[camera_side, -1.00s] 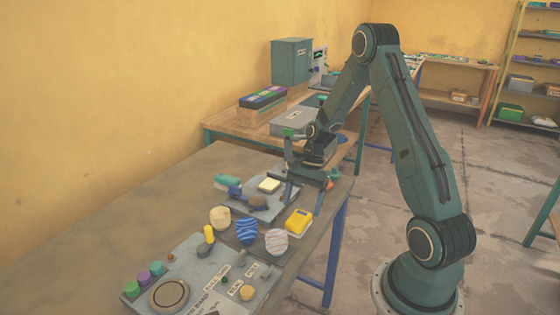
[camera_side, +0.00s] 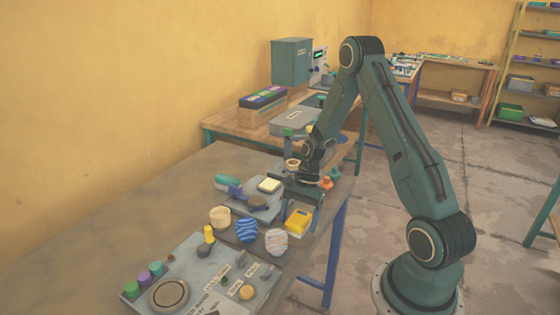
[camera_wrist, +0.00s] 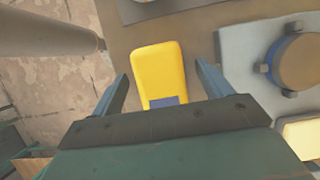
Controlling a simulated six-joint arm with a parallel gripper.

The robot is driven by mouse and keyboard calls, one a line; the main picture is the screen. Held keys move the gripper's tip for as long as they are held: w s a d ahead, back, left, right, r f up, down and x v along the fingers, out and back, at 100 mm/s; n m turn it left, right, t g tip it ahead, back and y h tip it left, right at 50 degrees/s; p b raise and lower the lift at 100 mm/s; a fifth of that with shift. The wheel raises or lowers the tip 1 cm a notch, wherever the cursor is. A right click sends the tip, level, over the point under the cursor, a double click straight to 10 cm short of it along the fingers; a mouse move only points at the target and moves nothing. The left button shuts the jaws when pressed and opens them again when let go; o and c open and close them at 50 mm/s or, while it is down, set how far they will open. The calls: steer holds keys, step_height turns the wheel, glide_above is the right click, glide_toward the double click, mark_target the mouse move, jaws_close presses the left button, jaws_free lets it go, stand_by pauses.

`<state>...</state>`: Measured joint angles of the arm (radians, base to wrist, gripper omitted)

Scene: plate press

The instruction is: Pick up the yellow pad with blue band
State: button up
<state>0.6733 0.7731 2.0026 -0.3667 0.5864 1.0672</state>
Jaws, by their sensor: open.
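The yellow pad with blue band (camera_side: 298,222) lies on the bench near its right edge in the side view. In the wrist view the yellow pad (camera_wrist: 158,72) is upright in the picture, its blue band partly hidden behind the gripper body. My gripper (camera_side: 303,203) is just behind the pad in the side view, pointing down. In the wrist view my gripper (camera_wrist: 162,72) is open, with one finger on each side of the pad and nothing held. I cannot tell how high the fingers are above it.
A blue striped pad (camera_side: 246,230), a pale striped pad (camera_side: 276,241) and a tan pad (camera_side: 220,217) stand close by. A grey plate (camera_wrist: 235,45) with a round part (camera_wrist: 300,62) is right of the pad. A control panel (camera_side: 215,272) is in front.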

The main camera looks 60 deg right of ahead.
mark_target(299, 217)
steer(key=shift+c, duration=0.2)
steer(key=c, duration=1)
steer(key=shift+r, duration=0.2)
steer(key=shift+c, duration=0.2)
step_height(299, 217, up, 20)
steer(key=shift+f, duration=0.2)
steer(key=o, duration=0.5)
steer(key=shift+c, duration=0.2)
steer(key=c, duration=0.4)
